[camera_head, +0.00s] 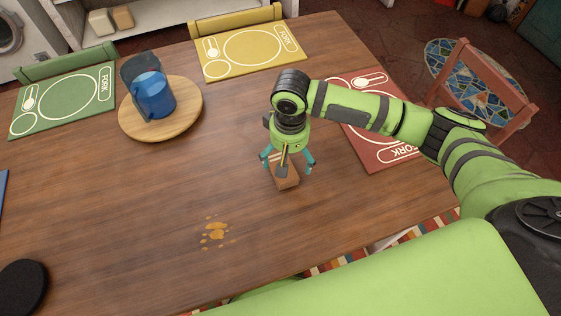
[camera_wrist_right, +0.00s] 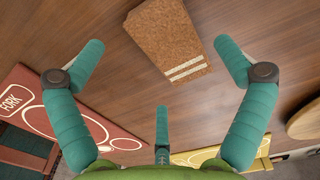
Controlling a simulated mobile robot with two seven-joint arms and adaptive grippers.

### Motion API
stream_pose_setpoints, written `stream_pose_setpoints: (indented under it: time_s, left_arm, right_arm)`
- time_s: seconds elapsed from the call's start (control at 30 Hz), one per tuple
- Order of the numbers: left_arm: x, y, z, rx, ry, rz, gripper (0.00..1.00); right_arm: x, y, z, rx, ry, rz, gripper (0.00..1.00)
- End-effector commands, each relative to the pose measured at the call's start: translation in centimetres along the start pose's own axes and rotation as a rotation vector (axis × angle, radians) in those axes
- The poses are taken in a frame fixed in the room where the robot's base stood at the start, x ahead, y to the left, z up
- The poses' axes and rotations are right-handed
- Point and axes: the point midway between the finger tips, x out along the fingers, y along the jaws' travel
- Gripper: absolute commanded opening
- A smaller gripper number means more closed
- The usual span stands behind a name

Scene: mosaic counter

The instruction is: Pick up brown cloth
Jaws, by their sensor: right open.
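The brown cloth (camera_head: 287,181) lies on the wooden table in the head view, partly hidden under my right gripper. In the right wrist view the cloth (camera_wrist_right: 165,38) is brown and rough, with two pale stripes at its near end. My right gripper (camera_head: 287,162) is above the cloth, with its teal fingers spread. In the right wrist view the open fingers of the gripper (camera_wrist_right: 160,70) stand to either side of the cloth's striped end and do not grip it. My left gripper is not in view.
An orange spill (camera_head: 216,232) is on the table (camera_head: 130,210). A blue pitcher (camera_head: 154,98) stands on a round wooden board (camera_head: 190,110). Green (camera_head: 92,84), yellow (camera_head: 222,67) and red (camera_head: 352,110) placemats lie near the edges. The table around the cloth is clear.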

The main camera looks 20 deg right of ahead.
Motion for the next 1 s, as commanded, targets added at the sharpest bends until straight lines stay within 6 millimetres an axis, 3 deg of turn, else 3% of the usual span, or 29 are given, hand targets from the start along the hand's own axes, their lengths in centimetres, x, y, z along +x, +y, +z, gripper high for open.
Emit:
stream_pose_setpoints:
  time_s: [0.2,0.5,0.53,0.67,1.0]
  left_arm:
    - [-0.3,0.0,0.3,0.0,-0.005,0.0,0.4]
    - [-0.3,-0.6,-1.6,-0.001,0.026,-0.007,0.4]
    - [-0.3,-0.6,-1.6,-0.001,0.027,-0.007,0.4]
    - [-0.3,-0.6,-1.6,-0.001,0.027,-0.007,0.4]
    - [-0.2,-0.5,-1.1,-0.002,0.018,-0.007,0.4]
  right_arm:
    - [3.2,-0.3,-0.5,0.0,-0.001,0.001,1.0]
    - [3.9,-0.4,-0.5,-0.002,0.001,0.0,1.0]
    - [3.9,-0.4,-0.5,-0.002,0.001,0.0,0.96]
    - [3.9,-0.4,-0.5,-0.002,0.001,0.0,0.45]
    - [4.0,-0.3,-0.4,-0.002,0.0,0.001,0.44]
